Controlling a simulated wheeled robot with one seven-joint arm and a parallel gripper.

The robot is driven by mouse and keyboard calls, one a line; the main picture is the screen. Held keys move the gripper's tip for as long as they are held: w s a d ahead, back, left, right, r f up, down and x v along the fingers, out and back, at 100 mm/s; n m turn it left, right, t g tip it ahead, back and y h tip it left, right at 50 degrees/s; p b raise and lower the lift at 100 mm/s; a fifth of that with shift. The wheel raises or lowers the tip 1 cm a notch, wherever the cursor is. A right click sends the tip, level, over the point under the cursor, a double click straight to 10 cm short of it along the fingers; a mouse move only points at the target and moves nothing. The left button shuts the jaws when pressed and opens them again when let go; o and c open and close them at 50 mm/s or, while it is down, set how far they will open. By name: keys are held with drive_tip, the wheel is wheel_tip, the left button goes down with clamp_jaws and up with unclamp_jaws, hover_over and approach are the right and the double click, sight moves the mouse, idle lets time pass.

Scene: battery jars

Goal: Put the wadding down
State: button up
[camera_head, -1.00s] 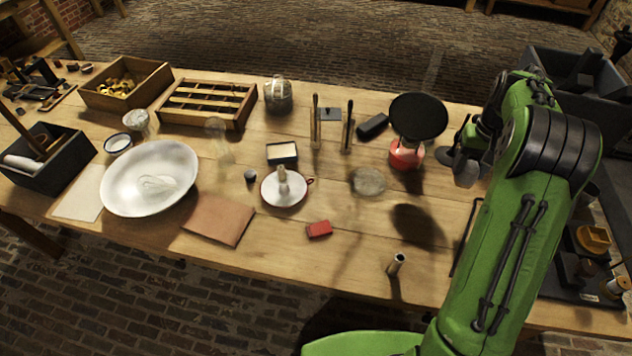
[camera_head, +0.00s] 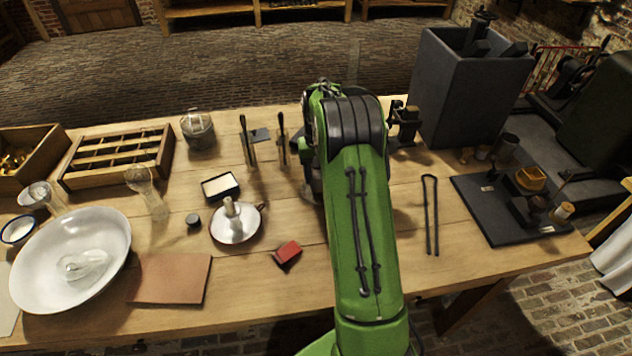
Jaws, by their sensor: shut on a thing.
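My gripper (camera_head: 312,182) shows only as a grey sliver at the left edge of my green arm, low over the middle of the table. The arm covers most of it and its fingertips. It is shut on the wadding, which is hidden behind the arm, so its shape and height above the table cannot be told. A large white bowl (camera_head: 40,240) at the left holds a pale, translucent piece (camera_head: 85,265); I cannot tell what that is.
A candle dish (camera_head: 236,230), a red block (camera_head: 287,252) and a white-filled black tray (camera_head: 220,187) lie left of my arm. Upright tools (camera_head: 250,145) and a lidded jar (camera_head: 198,130) stand behind. Right are a black U-shaped rod (camera_head: 430,212), a dark board (camera_head: 480,205) and a grey bin (camera_head: 460,100).

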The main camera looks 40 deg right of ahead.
drive_tip(key=shift+f, duration=0.85)
drive_tip(key=shift+f, duration=0.15)
drive_tip(key=o, duration=0.9)
drive_tip(key=shift+o, duration=0.2)
